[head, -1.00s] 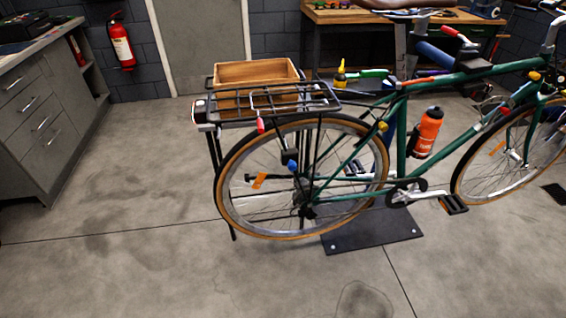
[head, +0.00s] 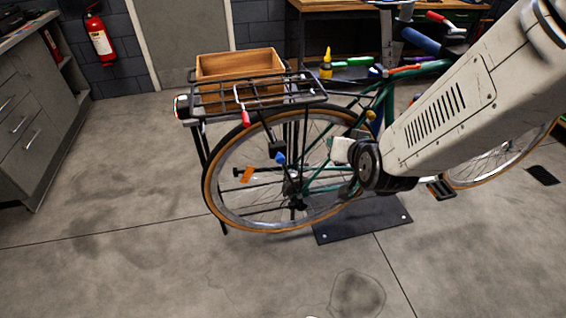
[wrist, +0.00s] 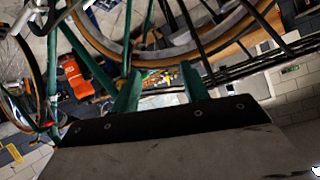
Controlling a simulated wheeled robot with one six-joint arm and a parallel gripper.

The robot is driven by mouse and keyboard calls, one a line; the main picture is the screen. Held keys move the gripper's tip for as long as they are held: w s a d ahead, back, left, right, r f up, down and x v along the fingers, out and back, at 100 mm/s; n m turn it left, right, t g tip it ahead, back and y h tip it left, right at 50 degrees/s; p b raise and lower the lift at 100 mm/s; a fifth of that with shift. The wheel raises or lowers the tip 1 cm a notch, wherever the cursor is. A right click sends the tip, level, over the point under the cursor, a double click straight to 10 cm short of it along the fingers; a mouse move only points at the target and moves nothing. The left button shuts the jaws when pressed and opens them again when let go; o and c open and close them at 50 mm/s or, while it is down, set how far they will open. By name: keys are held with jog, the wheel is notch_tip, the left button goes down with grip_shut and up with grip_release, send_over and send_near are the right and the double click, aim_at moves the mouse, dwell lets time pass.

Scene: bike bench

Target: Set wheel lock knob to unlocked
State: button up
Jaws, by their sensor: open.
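A small blue knob (head: 280,158) shows at the rear wheel (head: 215,195) of the green bike in the head view, just below a small black block. I take it for the wheel lock knob; its setting is too small to read. My gripper (head: 338,150) is in front of the wheel's right part, to the right of the knob and apart from it, partly hidden by my wrist. In the wrist view, my gripper (wrist: 160,70) shows two teal fingers spread apart with nothing between them. I cannot make out the knob there.
A rear rack (head: 265,92) carries a wooden crate (head: 240,64) above the wheel. A red handle (head: 245,118) hangs below the rack, and an orange reflector (head: 247,174) is on the spokes. A dark stand plate (head: 365,222) lies beneath. The floor in front is clear.

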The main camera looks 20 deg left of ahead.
jog(key=s+a+f+t+y, duration=0.1)
jog(key=s+a+f+t, duration=0.1)
jog(key=a+f, duration=0.35)
jog(key=n+t+y, duration=0.2)
jog(key=y, duration=0.1)
send_near(281, 162)
jog(key=w, duration=0.2)
jog(key=x, duration=0.7)
jog(key=shift+a, duration=0.6)
